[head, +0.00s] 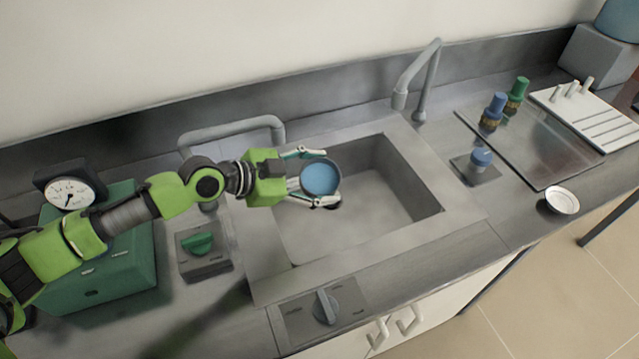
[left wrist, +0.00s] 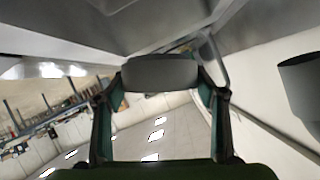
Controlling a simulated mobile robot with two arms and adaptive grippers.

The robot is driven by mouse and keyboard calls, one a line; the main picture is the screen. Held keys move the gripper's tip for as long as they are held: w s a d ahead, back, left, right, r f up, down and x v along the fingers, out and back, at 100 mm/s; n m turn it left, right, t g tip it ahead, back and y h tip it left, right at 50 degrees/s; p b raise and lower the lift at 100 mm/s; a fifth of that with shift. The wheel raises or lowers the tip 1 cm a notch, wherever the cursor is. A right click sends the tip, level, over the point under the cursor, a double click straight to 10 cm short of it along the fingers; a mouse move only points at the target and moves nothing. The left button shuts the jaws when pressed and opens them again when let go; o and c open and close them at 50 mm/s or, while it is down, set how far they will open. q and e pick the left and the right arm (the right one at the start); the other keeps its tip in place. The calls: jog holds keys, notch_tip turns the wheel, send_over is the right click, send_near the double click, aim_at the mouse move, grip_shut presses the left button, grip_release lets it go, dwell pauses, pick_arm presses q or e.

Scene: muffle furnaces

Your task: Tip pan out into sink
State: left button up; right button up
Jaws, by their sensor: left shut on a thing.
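I cannot tell whether the blue is liquid or how far the pan is tilted. In the left wrist view the pan (left wrist: 160,72) shows as a grey shape between the two fingers. My right gripper is not in view.
Two taps, a left one (head: 235,128) and a right one (head: 418,80), stand behind the sink. A green box with a gauge (head: 95,270) is at left.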

pick_arm(q)
jog(key=shift+w+n+g+b, duration=0.25)
jog(key=shift+n+g+b, duration=0.45)
jog(key=shift+b, duration=0.55)
jog(key=shift+w+n+g+b, duration=0.1)
jog(key=shift+n+g+b, duration=0.25)
jog(key=shift+n+g, duration=0.05)
jog(key=shift+r, duration=0.2)
